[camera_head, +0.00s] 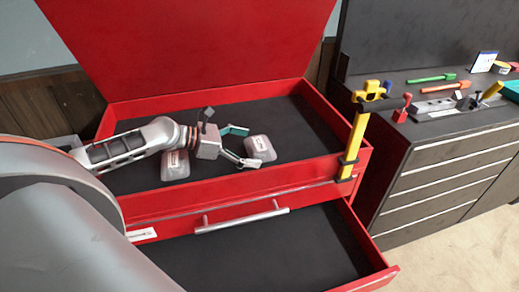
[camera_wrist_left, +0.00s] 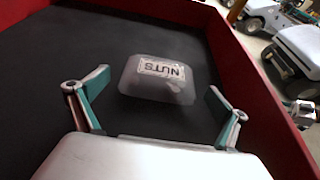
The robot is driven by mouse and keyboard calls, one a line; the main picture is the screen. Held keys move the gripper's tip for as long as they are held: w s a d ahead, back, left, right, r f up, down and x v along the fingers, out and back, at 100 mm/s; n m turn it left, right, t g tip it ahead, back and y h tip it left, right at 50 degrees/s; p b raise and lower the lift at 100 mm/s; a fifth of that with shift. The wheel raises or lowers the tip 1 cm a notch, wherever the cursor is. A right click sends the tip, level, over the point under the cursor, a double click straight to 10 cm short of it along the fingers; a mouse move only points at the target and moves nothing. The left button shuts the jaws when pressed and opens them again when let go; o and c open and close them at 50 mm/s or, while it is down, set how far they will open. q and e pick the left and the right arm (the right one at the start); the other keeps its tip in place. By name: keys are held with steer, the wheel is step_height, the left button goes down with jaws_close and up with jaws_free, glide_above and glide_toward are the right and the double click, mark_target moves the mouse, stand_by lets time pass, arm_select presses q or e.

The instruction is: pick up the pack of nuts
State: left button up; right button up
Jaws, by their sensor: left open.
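The pack of nuts (camera_head: 260,149) is a small translucent pack lying on the black liner of the red cart's top compartment. In the left wrist view the pack (camera_wrist_left: 160,88) shows a white label reading NUTS, upside down. My left gripper (camera_head: 243,145) is open, with its teal-padded fingers pointing at the pack. In the wrist view the fingers stand to either side of the pack, which lies just ahead and between them, with gaps on both sides. My right gripper is not in view.
A similar labelled pack (camera_head: 175,167) lies beneath my left forearm. The red lid (camera_head: 190,45) stands open behind. A lower drawer (camera_head: 260,255) is pulled out, its visible part empty. A yellow tool (camera_head: 355,140) stands at the cart's right edge. A grey cabinet (camera_head: 440,175) holds tools.

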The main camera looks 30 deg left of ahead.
arm_select(q)
steer(key=shift+x, duration=0.8)
steer(key=c, duration=1.1)
steer(key=shift+c, duration=0.3)
steer(key=shift+r, duration=0.15)
